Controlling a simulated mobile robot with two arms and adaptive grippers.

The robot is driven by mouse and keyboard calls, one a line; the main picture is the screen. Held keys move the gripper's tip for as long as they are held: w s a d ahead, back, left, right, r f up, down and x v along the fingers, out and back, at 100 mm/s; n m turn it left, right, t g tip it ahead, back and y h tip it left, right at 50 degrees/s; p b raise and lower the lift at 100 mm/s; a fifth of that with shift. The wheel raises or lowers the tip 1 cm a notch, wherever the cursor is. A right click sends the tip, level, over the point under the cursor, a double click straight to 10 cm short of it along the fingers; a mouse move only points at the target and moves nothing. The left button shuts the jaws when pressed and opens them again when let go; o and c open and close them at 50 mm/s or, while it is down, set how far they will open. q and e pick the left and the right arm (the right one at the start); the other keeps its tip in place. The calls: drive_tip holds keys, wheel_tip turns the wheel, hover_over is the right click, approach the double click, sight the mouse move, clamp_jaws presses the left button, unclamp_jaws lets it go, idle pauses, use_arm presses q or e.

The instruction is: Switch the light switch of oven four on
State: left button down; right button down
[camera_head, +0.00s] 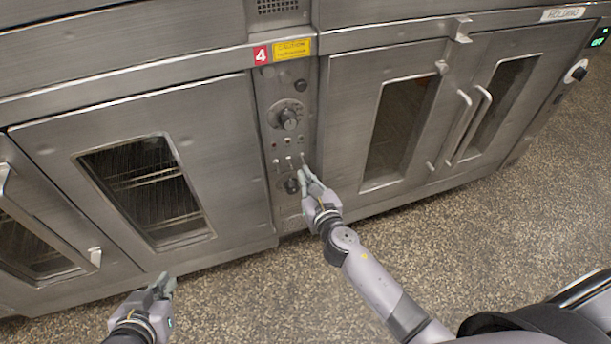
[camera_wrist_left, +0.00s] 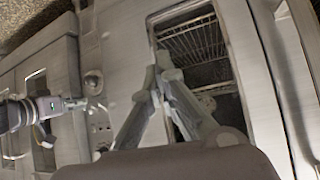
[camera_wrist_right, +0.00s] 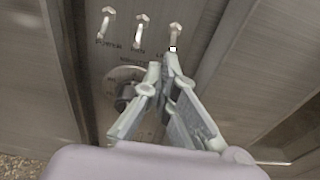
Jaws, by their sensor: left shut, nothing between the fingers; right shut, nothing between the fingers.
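The control panel of oven four (camera_head: 284,100) stands in the middle of the head view, under a red "4" label (camera_head: 260,54). In the right wrist view it shows a row of toggle switches: the power switch (camera_wrist_right: 105,22), the fan switch (camera_wrist_right: 141,30) and, rightmost, the light switch (camera_wrist_right: 176,31). My right gripper (camera_wrist_right: 162,66) is shut and empty, its fingertips just below the light switch; contact cannot be told. It also shows in the head view (camera_head: 304,172), partly covering the lower panel. My left gripper (camera_head: 166,281) is shut and empty, low before the left oven door.
A round knob (camera_head: 289,118) sits above the switches, and a lower knob (camera_wrist_right: 124,82) lies beside my right fingers. Left oven door (camera_head: 220,135) and right doors with handles (camera_head: 482,122) flank the panel. Speckled floor (camera_head: 480,250) in front is clear.

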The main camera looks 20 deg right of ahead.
drive_tip(key=shift+r+g+p, duration=0.25)
drive_tip(key=shift+g+p, duration=0.05)
drive_tip(key=shift+p, duration=0.7)
drive_tip(key=shift+s+p, duration=0.1)
drive_tip(key=shift+p, duration=0.2)
use_arm(q)
drive_tip(key=s+a+f+g+y, duration=0.1)
drive_tip(key=s+a+f+g, duration=0.2)
drive_tip(key=s, duration=0.7)
drive_tip(key=g, duration=0.2)
drive_tip(key=shift+s+a+f+g, duration=0.2)
drive_tip(key=shift+s+g, duration=0.05)
drive_tip(key=shift+g, duration=0.15)
drive_tip(key=shift+r+p, duration=0.65)
drive_tip(key=shift+p, duration=0.15)
use_arm(e)
drive_tip(key=shift+r, duration=0.15)
drive_tip(key=shift+s+r+p, duration=0.1)
drive_tip(key=shift+r+p, duration=0.05)
drive_tip(key=shift+p, duration=0.4)
use_arm(q)
drive_tip(key=s+p+x, duration=0.2)
drive_tip(key=x, duration=1)
drive_tip(key=shift+s+f+g, duration=0.15)
drive_tip(key=shift+f+g, duration=0.25)
use_arm(e)
drive_tip(key=s+r, duration=0.3)
drive_tip(key=s, duration=0.9)
drive_tip(key=shift+d+r, duration=0.2)
